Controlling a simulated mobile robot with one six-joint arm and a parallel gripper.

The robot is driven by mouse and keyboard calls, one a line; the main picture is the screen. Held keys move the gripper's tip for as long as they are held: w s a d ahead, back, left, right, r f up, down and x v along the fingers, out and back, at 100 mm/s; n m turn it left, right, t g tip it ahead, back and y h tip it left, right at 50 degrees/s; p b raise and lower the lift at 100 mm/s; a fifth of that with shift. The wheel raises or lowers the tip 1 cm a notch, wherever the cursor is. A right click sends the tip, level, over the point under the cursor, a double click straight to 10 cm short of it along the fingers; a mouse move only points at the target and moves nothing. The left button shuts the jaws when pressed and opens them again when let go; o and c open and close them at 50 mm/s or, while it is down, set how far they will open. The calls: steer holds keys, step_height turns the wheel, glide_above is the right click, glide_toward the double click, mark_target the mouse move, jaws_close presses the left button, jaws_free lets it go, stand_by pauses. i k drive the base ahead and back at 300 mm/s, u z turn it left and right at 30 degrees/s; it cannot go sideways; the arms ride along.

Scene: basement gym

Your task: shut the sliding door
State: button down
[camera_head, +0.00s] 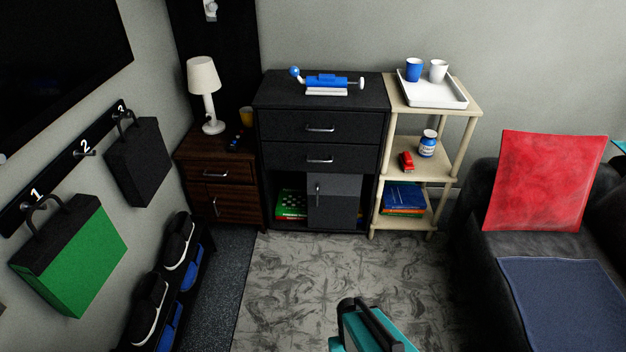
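The sliding door (335,205) is a dark grey panel in the lower bay of the black cabinet (348,89). It has a short upright metal handle (318,188) near its left edge. The left part of the bay is open, and a green item (291,204) shows inside. What lies behind the door is hidden. A teal and black part of my arm shows at the bottom centre, well in front of the cabinet. My gripper's fingertips are not in view.
A dark wooden nightstand (216,174) stands left of the cabinet and a cream shelf (462,100) right of it. A grey patterned rug (310,285) lies clear in front. A dark sofa (470,205) stands at right, a shoe rack (186,304) at left.

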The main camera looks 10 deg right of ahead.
mark_target(334, 198)
steer(key=u, duration=0.05)
steer(key=i, duration=0.8)
steer(key=z, duration=0.65)
steer(key=k, duration=0.1)
steer(key=u, duration=2.6)
steer(key=k, duration=0.6)
steer(key=z, duration=0.1)
